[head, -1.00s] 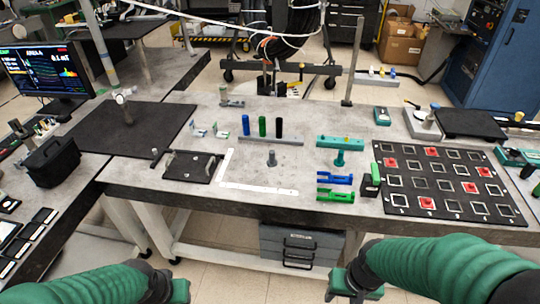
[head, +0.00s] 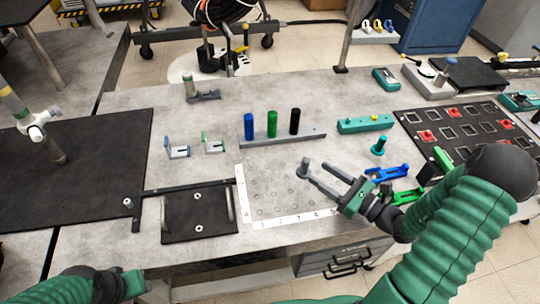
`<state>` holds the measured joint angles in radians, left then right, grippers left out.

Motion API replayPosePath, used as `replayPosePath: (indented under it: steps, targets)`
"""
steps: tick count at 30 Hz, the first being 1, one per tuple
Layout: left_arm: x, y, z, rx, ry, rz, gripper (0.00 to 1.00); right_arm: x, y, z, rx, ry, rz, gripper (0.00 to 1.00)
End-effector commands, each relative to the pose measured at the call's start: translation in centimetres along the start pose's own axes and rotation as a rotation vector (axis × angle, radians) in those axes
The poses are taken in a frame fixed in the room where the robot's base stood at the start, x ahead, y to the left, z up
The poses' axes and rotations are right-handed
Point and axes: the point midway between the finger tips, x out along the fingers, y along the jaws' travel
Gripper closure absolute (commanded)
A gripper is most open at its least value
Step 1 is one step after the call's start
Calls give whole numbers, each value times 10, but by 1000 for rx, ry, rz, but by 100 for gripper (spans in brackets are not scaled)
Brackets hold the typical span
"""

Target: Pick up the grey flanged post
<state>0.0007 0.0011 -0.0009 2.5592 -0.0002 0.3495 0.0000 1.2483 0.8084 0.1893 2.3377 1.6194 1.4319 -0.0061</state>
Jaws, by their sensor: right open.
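The grey flanged post (head: 305,167) stands upright on the perforated grey plate, inside the white L-shaped ruler. My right gripper (head: 319,172) reaches in from the right, low over the plate. Its two fingers are apart and point at the post, with the tips just to its right. The fingers look empty, and I cannot tell if a tip touches the post. The post's foot is partly hidden by the near finger. My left gripper (head: 133,284) is at the bottom left, far from the post, and its jaws cannot be made out.
Blue, green and black posts (head: 272,124) stand on a grey bar behind. A teal flanged post (head: 379,145) and blue bracket (head: 388,173) are right of the gripper. A black plate (head: 180,214) lies to the left. The white ruler (head: 290,220) borders the front.

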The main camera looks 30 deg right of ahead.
Motion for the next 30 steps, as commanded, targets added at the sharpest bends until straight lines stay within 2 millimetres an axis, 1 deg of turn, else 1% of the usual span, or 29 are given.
replayPosePath:
  steps: [1,2,5,6,9,14,18,21,24,29,30]
  targets:
    - [1,0,1,1,0,0,64,-1,-8,-2,8,-10,-22,53]
    - [1,0,1,1,0,0,64,2,-10,-2,11,-13,-26,53]
    - [2,0,1,2,-1,0,64,22,-11,-3,13,-14,-22,53]
    - [3,1,1,2,0,1,64,32,-12,-3,12,-12,-22,53]
    - [4,1,2,2,0,1,64,55,-8,-3,8,-7,-20,53]
    - [6,1,2,2,0,1,64,76,-1,-2,2,-2,-19,53]
    - [12,0,3,1,0,0,64,101,7,-9,0,-2,-16,53]
    - [12,0,3,1,0,0,64,116,3,-9,1,-3,-19,53]
    - [12,0,3,1,0,0,64,122,1,-10,4,-3,-21,53]
    - [12,0,3,1,0,0,64,121,-1,-10,6,-3,-22,53]
    - [12,1,3,2,0,0,64,121,0,-10,6,-3,-22,55]
